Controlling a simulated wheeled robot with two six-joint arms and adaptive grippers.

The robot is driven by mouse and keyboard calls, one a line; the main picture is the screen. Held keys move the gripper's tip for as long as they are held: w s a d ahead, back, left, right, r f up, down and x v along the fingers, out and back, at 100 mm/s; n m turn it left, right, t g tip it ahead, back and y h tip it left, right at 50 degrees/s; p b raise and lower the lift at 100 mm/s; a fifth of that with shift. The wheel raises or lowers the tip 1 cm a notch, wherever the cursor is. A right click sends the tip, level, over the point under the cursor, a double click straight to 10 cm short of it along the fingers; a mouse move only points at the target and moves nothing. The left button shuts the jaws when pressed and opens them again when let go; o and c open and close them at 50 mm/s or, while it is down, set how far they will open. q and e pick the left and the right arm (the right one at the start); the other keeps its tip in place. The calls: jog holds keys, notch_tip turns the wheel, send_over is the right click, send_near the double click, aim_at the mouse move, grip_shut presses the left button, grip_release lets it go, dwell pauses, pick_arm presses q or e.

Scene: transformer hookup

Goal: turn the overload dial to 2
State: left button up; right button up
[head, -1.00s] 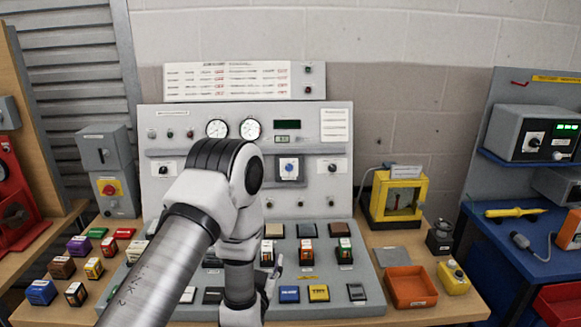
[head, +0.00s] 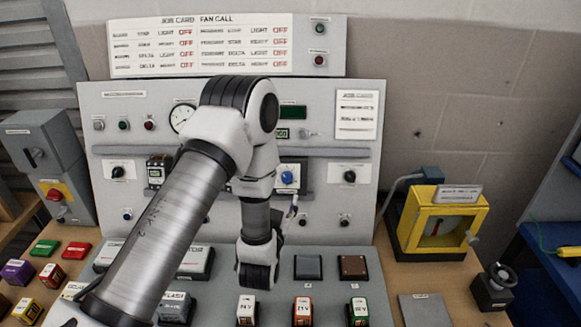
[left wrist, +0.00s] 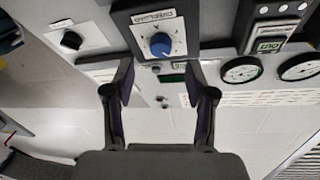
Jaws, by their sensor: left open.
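The overload dial is a blue knob (head: 287,177) on a white card in the middle of the upright panel. The knob also shows in the left wrist view (left wrist: 160,45), upside down, with the card's printed title and marks around it. Which mark it points to is too small to tell. My left gripper (left wrist: 160,76) is open and empty, its fingers apart, with the knob lined up between and beyond the tips. In the head view my left gripper (head: 293,210) is mostly hidden behind my wrist, just below the dial. My right gripper is not in view.
Black knobs sit left (head: 117,172) and right (head: 349,176) of the dial. A shelf-like ledge (head: 335,152) runs above it. Several blocks stand on the sloped desk below. A yellow box (head: 440,222) stands at the right.

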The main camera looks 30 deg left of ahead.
aim_at(287, 177)
pick_arm(q)
jog(key=x, duration=0.2)
jog(key=p+x, duration=0.1)
jog(key=x, duration=0.1)
jog(key=p+x, duration=0.1)
jog(key=x, duration=0.1)
jog(key=shift+w+a+r, duration=0.15)
jog(key=shift+r, duration=0.15)
jog(key=shift+d+r, duration=0.15)
jog(key=shift+d, duration=0.05)
jog(key=shift+s+r, duration=0.1)
jog(key=shift+s, duration=0.15)
jog(key=c, duration=0.4)
grip_shut()
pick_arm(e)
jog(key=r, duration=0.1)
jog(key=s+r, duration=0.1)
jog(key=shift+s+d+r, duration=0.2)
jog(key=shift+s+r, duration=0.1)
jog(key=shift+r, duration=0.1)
